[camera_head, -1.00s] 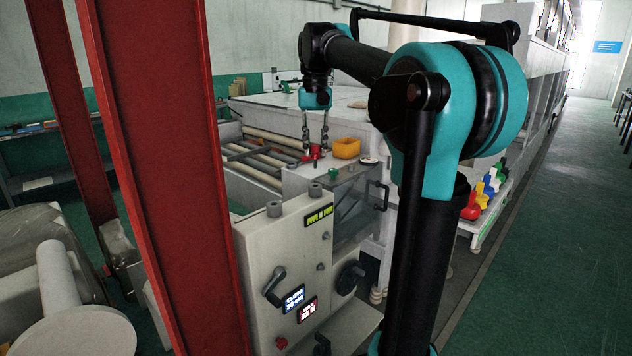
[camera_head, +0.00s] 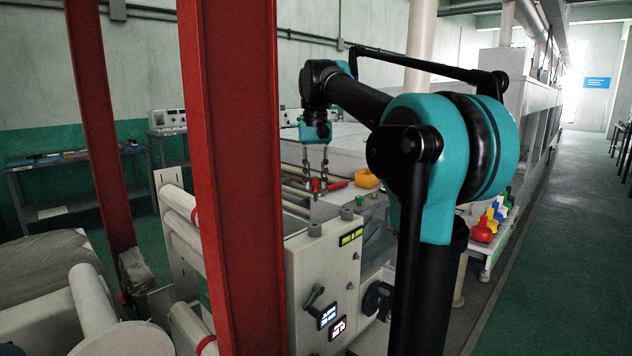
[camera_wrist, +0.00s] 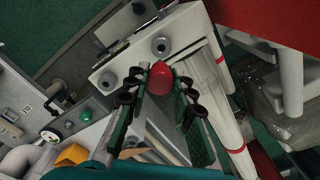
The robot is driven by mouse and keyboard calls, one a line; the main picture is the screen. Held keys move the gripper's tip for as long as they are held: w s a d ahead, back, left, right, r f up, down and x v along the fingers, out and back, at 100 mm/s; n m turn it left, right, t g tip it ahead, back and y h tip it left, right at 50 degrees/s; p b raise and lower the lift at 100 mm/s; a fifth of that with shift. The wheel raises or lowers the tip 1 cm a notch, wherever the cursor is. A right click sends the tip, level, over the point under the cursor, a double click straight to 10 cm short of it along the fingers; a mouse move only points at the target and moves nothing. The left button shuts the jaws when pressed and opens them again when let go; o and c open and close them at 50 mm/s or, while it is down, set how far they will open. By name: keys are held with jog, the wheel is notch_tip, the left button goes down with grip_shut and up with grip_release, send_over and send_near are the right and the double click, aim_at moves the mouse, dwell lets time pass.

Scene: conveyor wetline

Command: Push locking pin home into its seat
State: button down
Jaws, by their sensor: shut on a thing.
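The locking pin appears to be the red, round-headed piece (camera_wrist: 161,78) between my fingertips in the wrist view. It also shows as a small red shape in the head view (camera_head: 315,185). My gripper (camera_head: 317,188) points down with its fingers on either side of the red piece, shut on it, over the roller area behind the control cabinet; in the wrist view my gripper (camera_wrist: 158,88) has green-padded fingers. Only the red head is clear; any shaft is hidden. I cannot identify the seat, or tell whether the pin touches anything below.
The grey control cabinet (camera_head: 335,262) stands in front, with two round bosses on top. A red post (camera_head: 232,150) rises at left. A yellow bin (camera_head: 366,179) and a red handle (camera_head: 338,185) lie near the gripper. The floor aisle at right (camera_head: 560,240) is clear.

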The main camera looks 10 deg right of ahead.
jog(key=shift+a+f, duration=0.1)
jog(key=shift+f, duration=0.05)
jog(key=shift+s+f, duration=0.1)
jog(key=shift+f, duration=2.9)
jog(key=shift+f, duration=1.75)
jog(key=c, duration=1.2)
grip_release()
notch_tip(320, 180, up, 12)
